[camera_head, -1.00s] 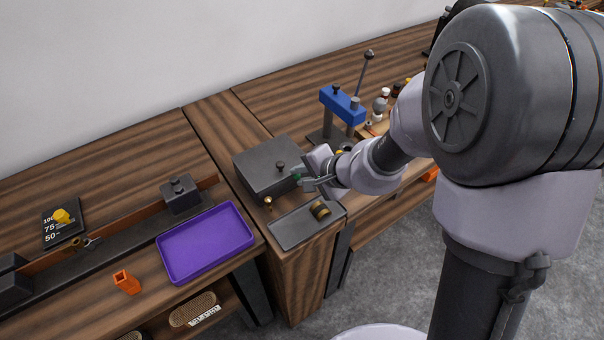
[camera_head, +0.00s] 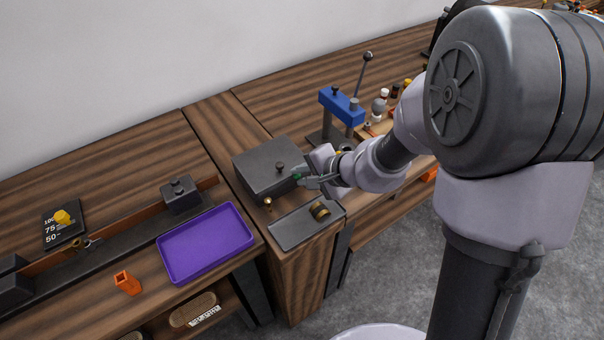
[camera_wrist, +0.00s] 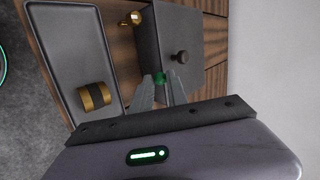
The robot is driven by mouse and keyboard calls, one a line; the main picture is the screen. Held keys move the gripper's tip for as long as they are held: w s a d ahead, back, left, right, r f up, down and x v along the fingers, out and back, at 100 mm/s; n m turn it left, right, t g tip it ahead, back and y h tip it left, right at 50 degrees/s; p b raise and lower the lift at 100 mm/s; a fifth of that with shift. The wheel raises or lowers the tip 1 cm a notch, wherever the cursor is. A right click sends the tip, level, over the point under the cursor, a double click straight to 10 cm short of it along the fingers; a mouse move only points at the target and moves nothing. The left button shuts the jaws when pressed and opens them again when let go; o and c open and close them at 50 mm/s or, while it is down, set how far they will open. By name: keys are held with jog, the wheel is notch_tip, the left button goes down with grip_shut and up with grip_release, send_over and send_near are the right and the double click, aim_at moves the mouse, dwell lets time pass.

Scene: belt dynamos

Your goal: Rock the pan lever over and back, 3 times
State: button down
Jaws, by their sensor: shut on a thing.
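A dark grey box (camera_head: 266,168) with a black knob on top stands on the wooden bench; it also shows in the wrist view (camera_wrist: 162,35). The pan lever seems to be the small green piece (camera_wrist: 159,76) at the side of this box. My gripper (camera_wrist: 160,82) is shut on it, one fingertip on each side. In the head view my gripper (camera_head: 301,178) is at the box's right side, and only a little green (camera_head: 295,177) shows there. The rest of the lever is hidden by the fingers.
A grey tray (camera_head: 290,235) holding a brass-and-black roller (camera_head: 320,211) lies in front of the box. A small brass knob (camera_head: 268,201) stands beside it. A purple tray (camera_head: 205,268) lies left. A blue press (camera_head: 341,104) stands behind my wrist.

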jog(key=shift+w+d+m+g+y+p, duration=0.25)
jog(key=shift+w+d+m+g+y, duration=0.4)
jog(key=shift+d+y, duration=0.45)
jog(key=shift+w+d+m+g+y+p, duration=0.25)
jog(key=shift+w+d+m+g+y, duration=0.2)
jog(key=shift+w+d+m+y, duration=0.55)
jog(key=shift+s+a, duration=0.1)
jog(key=shift+s, duration=0.2)
jog(key=c, duration=1.7)
grip_release()
jog(key=shift+c, duration=0.2)
jog(key=o, duration=0.4)
jog(key=shift+w+a+f, duration=0.15)
jog(key=p+v, duration=0.4)
jog(key=v, duration=1.3)
jog(key=shift+d, duration=0.45)
